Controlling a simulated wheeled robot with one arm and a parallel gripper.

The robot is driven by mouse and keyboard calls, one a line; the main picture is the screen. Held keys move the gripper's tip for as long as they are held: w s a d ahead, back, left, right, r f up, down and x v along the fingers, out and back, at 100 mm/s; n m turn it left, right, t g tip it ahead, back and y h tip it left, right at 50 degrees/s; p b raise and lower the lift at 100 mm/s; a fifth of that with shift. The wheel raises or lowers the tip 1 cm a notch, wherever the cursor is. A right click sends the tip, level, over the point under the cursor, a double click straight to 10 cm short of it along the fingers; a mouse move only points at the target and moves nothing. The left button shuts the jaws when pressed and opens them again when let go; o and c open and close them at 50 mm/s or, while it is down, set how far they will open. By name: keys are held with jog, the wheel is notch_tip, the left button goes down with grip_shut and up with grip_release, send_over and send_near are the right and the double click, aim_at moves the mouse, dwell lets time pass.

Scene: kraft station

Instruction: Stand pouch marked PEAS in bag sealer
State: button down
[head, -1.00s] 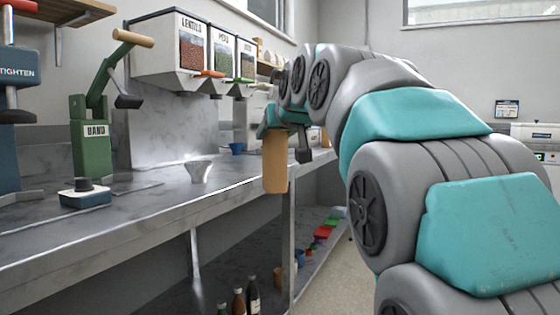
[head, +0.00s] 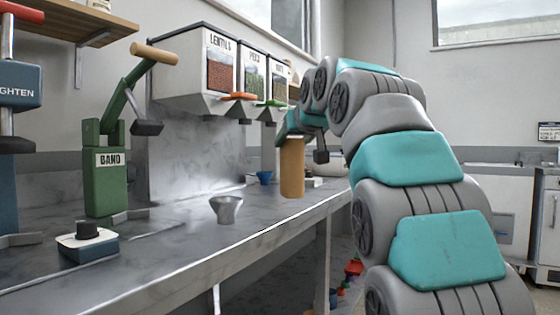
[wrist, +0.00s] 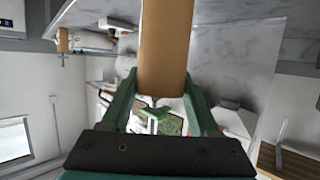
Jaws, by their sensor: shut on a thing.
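My gripper (head: 291,137) is shut on a plain brown pouch (head: 291,170), which hangs upright below it, in front of the counter's far part in the head view. In the wrist view the brown pouch (wrist: 166,45) runs between the green fingers of my gripper (wrist: 158,95). No PEAS mark shows on the side I see. I cannot pick out a bag sealer in either view.
The grey counter (head: 180,245) bears a green lever press marked BAND (head: 105,185), a small block with a black knob (head: 88,242), a metal funnel (head: 226,208) and a blue cup (head: 265,177). Hoppers (head: 220,75) hang above, the first marked LENTILS. A blue press (head: 15,150) stands at left.

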jog(key=a+p+x, duration=0.1)
jog(key=x, duration=1)
jog(key=shift+f+p, duration=0.3)
dwell(0.3)
jog(key=shift+s+a+f, duration=0.1)
jog(key=shift+s, duration=0.05)
jog(key=shift+c, duration=0.7)
grip_release()
jog(key=shift+s, duration=0.1)
